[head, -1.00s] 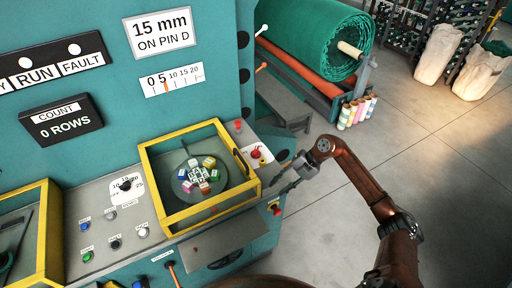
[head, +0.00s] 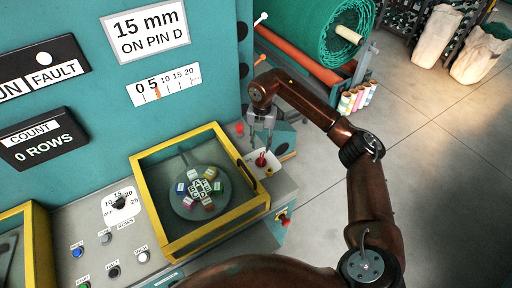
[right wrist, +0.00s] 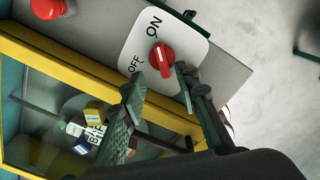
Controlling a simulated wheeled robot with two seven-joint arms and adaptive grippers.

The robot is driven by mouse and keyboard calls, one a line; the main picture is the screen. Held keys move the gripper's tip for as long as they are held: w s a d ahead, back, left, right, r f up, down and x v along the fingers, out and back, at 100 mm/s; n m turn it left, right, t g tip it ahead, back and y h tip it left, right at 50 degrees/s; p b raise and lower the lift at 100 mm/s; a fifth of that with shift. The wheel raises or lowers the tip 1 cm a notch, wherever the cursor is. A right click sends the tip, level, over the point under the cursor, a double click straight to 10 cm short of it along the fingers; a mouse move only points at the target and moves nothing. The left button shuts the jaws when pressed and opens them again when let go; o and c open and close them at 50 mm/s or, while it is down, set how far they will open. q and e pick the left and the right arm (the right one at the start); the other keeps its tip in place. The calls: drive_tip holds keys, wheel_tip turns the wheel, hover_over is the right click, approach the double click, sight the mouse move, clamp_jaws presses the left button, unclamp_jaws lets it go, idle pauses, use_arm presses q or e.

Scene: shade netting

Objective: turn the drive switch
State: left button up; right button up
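The drive switch is a red rotary knob (head: 261,160) on a white plate (head: 268,169) at the right end of the control panel. In the right wrist view the knob (right wrist: 161,57) sits between the printed words ON and OFF; I cannot tell for certain which one it points to. My right gripper (head: 263,143) is just above the knob, pointing down. In the right wrist view its two fingers (right wrist: 157,80) are spread and empty, close to the knob, with no clear contact. My left gripper is not in view.
A yellow-framed window (head: 149,200) over a round dial of coloured blocks lies left of the switch. A red button (head: 239,129) sits behind it; a red-and-yellow switch (head: 284,218) is on the panel's front side. Green netting roll (head: 330,30) stands behind.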

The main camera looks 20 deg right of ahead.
sight(261, 158)
drive_tip(key=shift+f, duration=0.35)
drive_tip(key=f, duration=0.4)
drive_tip(key=shift+s+f+p, duration=0.35)
drive_tip(key=shift+p, duration=0.05)
drive_tip(key=shift+w+f, duration=0.15)
drive_tip(key=shift+f, duration=0.45)
drive_tip(key=shift+s+f, duration=0.2)
drive_tip(key=shift+f, duration=0.1)
drive_tip(key=shift+w+f, duration=0.1)
drive_tip(key=shift+w, duration=0.05)
clamp_jaws()
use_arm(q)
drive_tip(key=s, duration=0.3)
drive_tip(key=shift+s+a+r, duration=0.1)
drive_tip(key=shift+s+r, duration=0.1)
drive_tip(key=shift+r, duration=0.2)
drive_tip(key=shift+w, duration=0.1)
